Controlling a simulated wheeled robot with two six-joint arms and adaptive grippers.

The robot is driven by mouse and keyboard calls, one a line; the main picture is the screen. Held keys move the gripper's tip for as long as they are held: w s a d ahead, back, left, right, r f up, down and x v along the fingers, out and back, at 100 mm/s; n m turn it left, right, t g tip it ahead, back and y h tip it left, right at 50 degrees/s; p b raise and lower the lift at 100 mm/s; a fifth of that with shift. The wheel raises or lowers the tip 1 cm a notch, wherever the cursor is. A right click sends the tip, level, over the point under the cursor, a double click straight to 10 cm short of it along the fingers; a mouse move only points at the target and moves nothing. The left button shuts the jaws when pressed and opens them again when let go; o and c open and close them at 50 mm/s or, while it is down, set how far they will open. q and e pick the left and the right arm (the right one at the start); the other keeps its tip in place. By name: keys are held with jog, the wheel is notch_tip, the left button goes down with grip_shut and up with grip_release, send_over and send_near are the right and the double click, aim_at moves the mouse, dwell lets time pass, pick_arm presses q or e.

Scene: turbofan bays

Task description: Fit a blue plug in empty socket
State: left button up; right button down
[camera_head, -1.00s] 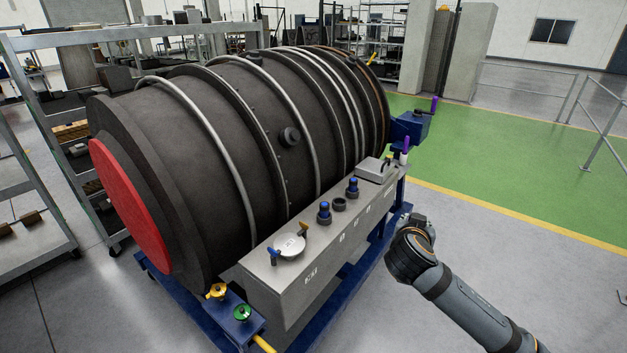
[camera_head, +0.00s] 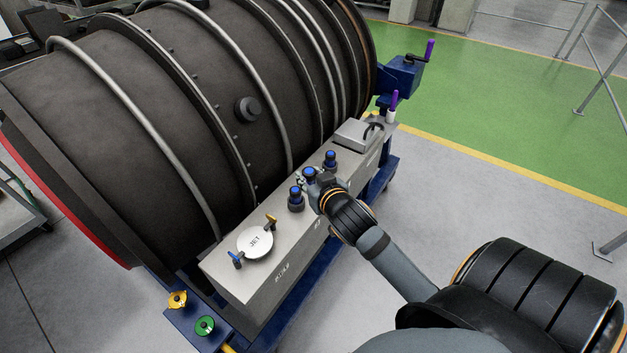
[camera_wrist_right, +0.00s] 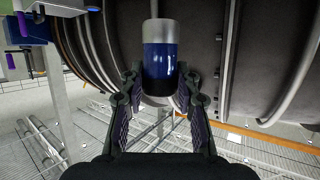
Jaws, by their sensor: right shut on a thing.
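My right gripper (camera_head: 312,182) is shut on a blue plug (camera_head: 309,173) on the grey bench box (camera_head: 248,284). In the right wrist view the plug (camera_wrist_right: 159,62) has a silver end, a blue body and a dark end, with a gripper finger on each side. My left gripper is out of view.
The dark engine casing (camera_head: 130,110) rises just behind the box. A round white lid (camera_head: 255,242) with blue and yellow handles lies toward the near end. A grey block (camera_head: 352,134) and a purple handle (camera_head: 393,100) stand at the far end.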

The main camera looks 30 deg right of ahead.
jog(key=shift+w, duration=0.1)
jog(key=shift+w+d+f, duration=0.1)
jog(key=shift+w+d, duration=0.05)
jog(key=shift+w, duration=0.1)
jog(key=w+d+f+p, duration=0.1)
jog(key=w+d+f, duration=0.1)
jog(key=w+f, duration=0.1)
jog(key=w+d+f, duration=0.3)
jog(key=w+d+f+p, duration=0.1)
jog(key=w+d+f, duration=0.2)
jog(key=w, duration=0.1)
jog(key=shift+w+d+f+p, duration=0.1)
jog(key=shift+d+f+p, duration=0.1)
jog(key=shift+f+p, duration=0.1)
notch_tip(320, 180, down, 2)
jog(key=shift+f+p, duration=0.25)
jog(key=shift+p, duration=0.15)
jog(key=shift+w+f, duration=0.1)
jog(key=shift+f, duration=0.25)
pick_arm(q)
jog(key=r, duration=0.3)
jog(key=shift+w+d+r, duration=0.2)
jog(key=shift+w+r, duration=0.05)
